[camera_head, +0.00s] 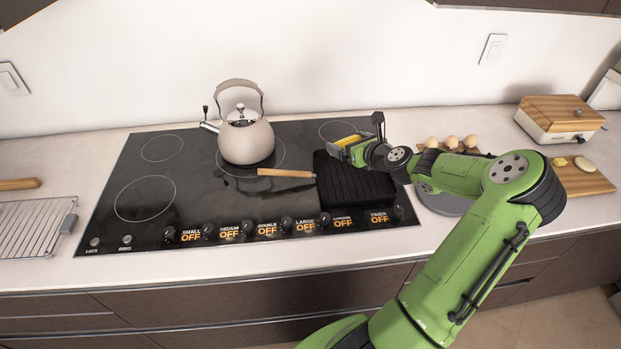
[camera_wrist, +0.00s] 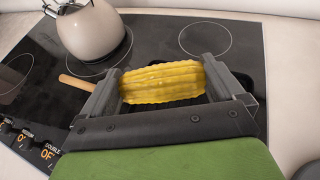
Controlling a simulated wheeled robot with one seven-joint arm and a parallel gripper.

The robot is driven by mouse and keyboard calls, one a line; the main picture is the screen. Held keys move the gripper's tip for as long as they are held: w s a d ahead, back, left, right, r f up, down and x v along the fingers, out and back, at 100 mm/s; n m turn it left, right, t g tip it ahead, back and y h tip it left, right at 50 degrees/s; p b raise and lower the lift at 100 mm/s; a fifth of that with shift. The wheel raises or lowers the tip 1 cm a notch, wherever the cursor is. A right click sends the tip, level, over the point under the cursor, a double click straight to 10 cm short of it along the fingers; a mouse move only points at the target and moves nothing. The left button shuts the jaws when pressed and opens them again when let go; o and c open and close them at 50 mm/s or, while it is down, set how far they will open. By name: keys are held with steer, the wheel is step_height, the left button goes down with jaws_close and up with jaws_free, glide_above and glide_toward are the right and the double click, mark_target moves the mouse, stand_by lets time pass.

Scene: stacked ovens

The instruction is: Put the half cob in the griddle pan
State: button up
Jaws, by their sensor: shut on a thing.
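The half cob (camera_wrist: 162,83), yellow, lies crosswise between the two fingers of my gripper (camera_wrist: 165,88) in the wrist view. My gripper is shut on it. In the head view the cob (camera_head: 349,141) is a small yellow shape at my gripper (camera_head: 358,140). The black ridged griddle pan (camera_head: 345,188) sits on the right side of the cooktop, its wooden handle (camera_head: 287,173) pointing left. My gripper holds the cob above the pan's far part; the exact height is hard to tell. In the wrist view the cob and gripper hide most of the pan.
A beige kettle (camera_head: 246,140) stands left of the pan on the black cooktop (camera_head: 190,160). Right of the cooktop are a grey round plate (camera_head: 445,203), several eggs (camera_head: 451,142), a wooden board (camera_head: 585,181) and a wood-topped box (camera_head: 559,118). A wire rack (camera_head: 32,228) lies far left.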

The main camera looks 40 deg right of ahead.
mark_target(344, 179)
step_height(344, 179, down, 10)
steer(key=b, duration=0.2)
steer(key=shift+f+b, duration=0.1)
steer(key=shift+b, duration=0.25)
steer(key=shift+f, duration=0.1)
steer(key=o, duration=0.7)
steer(key=shift+r, duration=0.2)
steer(key=p+v, duration=0.1)
steer(key=v, duration=1.1)
steer(key=shift+f, duration=0.1)
